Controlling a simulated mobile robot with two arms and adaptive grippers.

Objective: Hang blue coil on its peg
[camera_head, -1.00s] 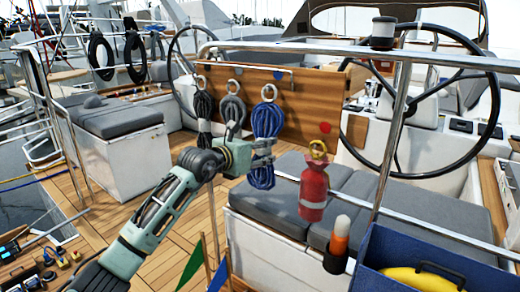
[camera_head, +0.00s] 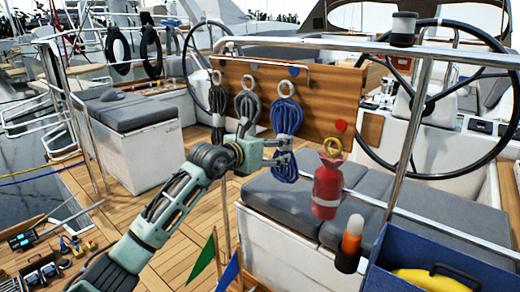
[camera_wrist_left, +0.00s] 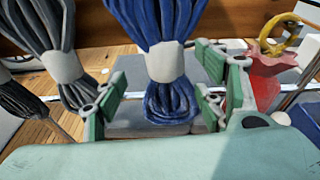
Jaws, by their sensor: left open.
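The blue coil (camera_head: 286,122), a blue rope bundle with a white band, hangs by a pale ring (camera_head: 287,88) in front of the wooden board (camera_head: 335,95). A blue dot (camera_head: 294,71) shows on the board just above the ring. Whether a peg passes through the ring is too small to tell. My left gripper (camera_head: 284,158) is open at the coil's lower part. In the left wrist view the coil (camera_wrist_left: 165,60) hangs between the spread fingers (camera_wrist_left: 158,100), with gaps visible on both sides. My right gripper is not in view.
A dark coil (camera_head: 218,105) and a grey coil (camera_head: 247,105) hang left of the blue one. A steel rail (camera_head: 400,150), grey seat cushions (camera_head: 275,210) and a blue box (camera_head: 430,250) lie right.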

